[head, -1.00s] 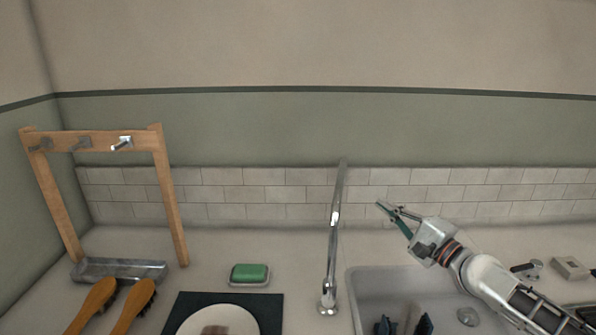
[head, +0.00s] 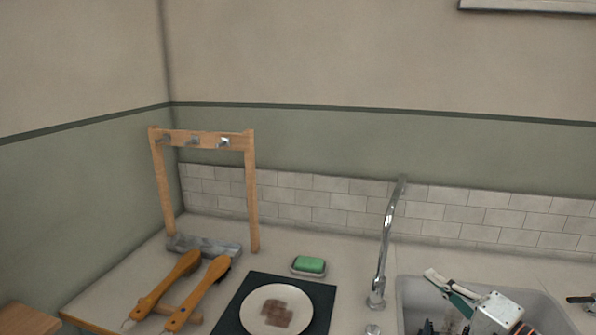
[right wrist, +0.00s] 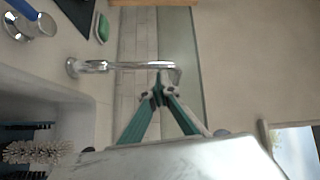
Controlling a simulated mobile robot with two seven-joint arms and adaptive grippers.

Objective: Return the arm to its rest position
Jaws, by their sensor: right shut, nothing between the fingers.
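My right gripper (head: 434,280) shows at the lower right of the head view, over the sink (head: 412,292). Its green-and-grey fingers are shut and hold nothing. In the right wrist view the fingertips (right wrist: 158,92) come together in front of the chrome faucet (right wrist: 100,66); whether they are near it in depth I cannot tell. The rest of my right arm runs off the lower right of the head view. My left gripper is in neither current view.
The faucet (head: 386,245) stands left of the gripper. A wooden rack (head: 252,200), two wooden-handled brushes (head: 165,285), green soap (head: 310,264) and a plate (head: 258,318) on a dark mat (head: 320,292) are left. A white-bristled brush (right wrist: 38,151) shows in the wrist view.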

